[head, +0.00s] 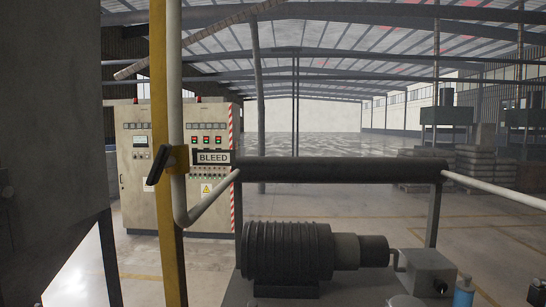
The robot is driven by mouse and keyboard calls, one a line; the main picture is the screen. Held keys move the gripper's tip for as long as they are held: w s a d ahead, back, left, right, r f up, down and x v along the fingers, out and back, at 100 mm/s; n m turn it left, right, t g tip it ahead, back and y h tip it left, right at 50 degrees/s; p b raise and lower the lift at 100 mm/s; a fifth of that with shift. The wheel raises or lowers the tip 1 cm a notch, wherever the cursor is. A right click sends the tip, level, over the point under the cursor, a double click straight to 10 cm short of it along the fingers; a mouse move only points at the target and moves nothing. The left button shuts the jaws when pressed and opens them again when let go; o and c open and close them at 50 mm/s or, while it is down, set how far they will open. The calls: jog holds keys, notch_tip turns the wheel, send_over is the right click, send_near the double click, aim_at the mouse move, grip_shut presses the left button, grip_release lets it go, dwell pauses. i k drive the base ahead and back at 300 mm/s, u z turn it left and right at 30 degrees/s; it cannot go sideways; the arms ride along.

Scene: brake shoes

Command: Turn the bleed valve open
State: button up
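A black lever handle (158,165) sits at the left of a small yellow valve body (178,159) in the head view. The lever slants, its upper end to the right and its lower end to the left. A sign reading BLEED (214,158) is fixed just right of the valve body. A pale pipe (175,80) runs down by the valve and bends up to the right below it. The lever stands in front of a yellow post (160,60). My gripper is not in view.
A dark horizontal cylinder (335,170) extends right of the sign. A ribbed motor (287,252) is below it, with a blue bottle (464,291) at lower right. A large grey housing (50,130) fills the left side. Control cabinets (140,200) stand behind.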

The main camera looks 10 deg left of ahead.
aim_at(163, 160)
jog(key=z, duration=1.05)
jog(key=k, duration=0.85)
jog(key=u, duration=1.3)
jog(key=i, duration=0.5)
jog(key=z, duration=0.05)
